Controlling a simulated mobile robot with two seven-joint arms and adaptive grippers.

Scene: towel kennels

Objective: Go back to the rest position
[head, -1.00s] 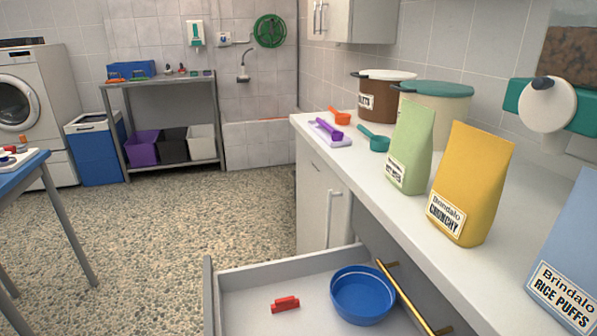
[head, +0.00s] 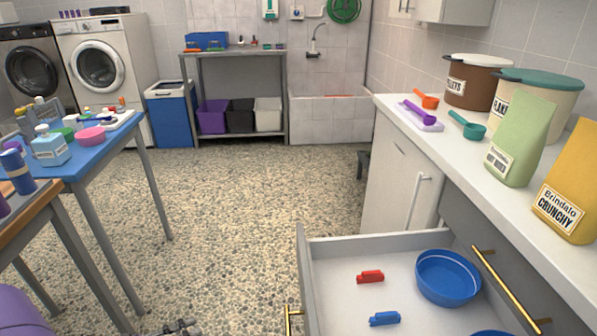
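A small dark mechanical part (head: 178,328), likely the tip of my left gripper, just shows at the bottom edge in the head view, left of the open drawer. Too little of it shows to tell open from shut, and I see nothing held. My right gripper is not in view. The drawer (head: 375,247) stands pulled out under the white counter. It holds a red clip (head: 370,277), a blue clip (head: 384,319), a blue bowl (head: 447,277) and part of a second blue bowl at the bottom edge.
A blue table (head: 105,145) with bottles and a pink bowl stands at left; a wooden-topped table is nearer. The counter (head: 470,160) at right bears scoops, tubs and food bags. A purple object (head: 20,312) fills the lower left corner. The middle floor is clear.

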